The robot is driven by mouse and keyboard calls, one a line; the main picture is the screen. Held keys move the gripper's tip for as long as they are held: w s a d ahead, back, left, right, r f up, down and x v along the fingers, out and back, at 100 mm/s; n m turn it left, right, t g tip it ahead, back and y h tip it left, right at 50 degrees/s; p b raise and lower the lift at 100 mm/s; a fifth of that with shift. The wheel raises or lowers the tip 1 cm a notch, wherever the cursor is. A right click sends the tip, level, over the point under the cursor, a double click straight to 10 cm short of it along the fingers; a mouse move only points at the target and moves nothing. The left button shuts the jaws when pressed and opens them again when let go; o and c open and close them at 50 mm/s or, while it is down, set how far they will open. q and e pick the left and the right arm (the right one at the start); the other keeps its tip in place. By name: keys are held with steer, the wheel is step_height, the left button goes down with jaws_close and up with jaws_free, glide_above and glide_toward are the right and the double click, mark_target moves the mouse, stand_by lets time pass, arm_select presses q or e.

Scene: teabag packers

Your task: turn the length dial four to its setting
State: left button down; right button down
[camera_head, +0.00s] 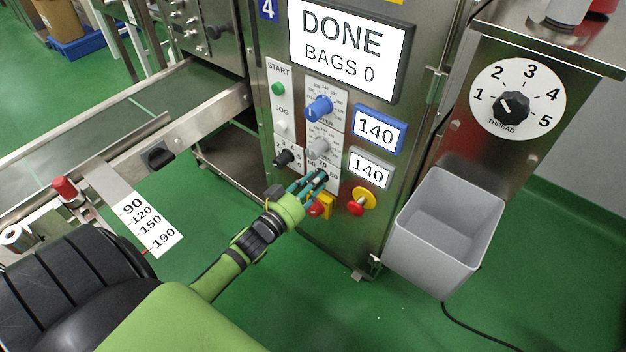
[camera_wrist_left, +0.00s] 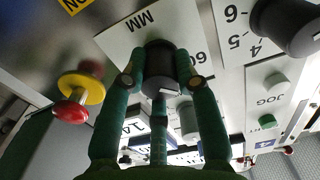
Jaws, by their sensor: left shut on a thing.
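The length dial is a black knob (camera_wrist_left: 162,62) in the left wrist view, on a white plate (camera_wrist_left: 125,38) marked MM. My left gripper (camera_wrist_left: 160,85) is shut on this knob, with its green fingers around it. In the head view my left gripper (camera_head: 316,180) reaches the lower part of the steel panel. There it hides the knob, and only part of the scale near 70 and 80 shows above it. The blue sign with a 4 (camera_head: 268,9) is at the panel's top left. I cannot read the dial's pointer setting.
A red stop button on yellow (camera_head: 358,205) sits right of my gripper. A grey dial (camera_head: 318,147), a blue dial (camera_head: 319,108) and a small black dial (camera_head: 284,157) are close by. Two displays read 140 (camera_head: 376,130). A grey bin (camera_head: 452,215) hangs at the right.

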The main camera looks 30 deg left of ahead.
arm_select(q)
steer(key=m+p, duration=0.1)
steer(key=m, duration=0.1)
steer(key=shift+r+m, duration=0.1)
steer(key=shift+m, duration=0.3)
steer(key=shift+m+p, duration=0.3)
steer(key=shift+m, duration=0.6)
steer(key=m, duration=0.2)
steer(key=shift+m, duration=0.3)
steer(key=m, duration=0.2)
steer(key=shift+m+p, duration=0.35)
steer(key=shift+m, duration=0.05)
steer(key=m, duration=0.4)
steer(key=shift+m, duration=0.7)
steer(key=m+b, duration=0.1)
steer(key=m, duration=0.2)
steer(key=shift+a+m+b, duration=0.1)
steer(key=shift+m+b, duration=0.25)
steer(key=shift+m, duration=1.05)
arm_select(e)
steer(key=shift+s+f, duration=0.2)
steer(key=shift+f, duration=1.2)
steer(key=shift+r, duration=0.1)
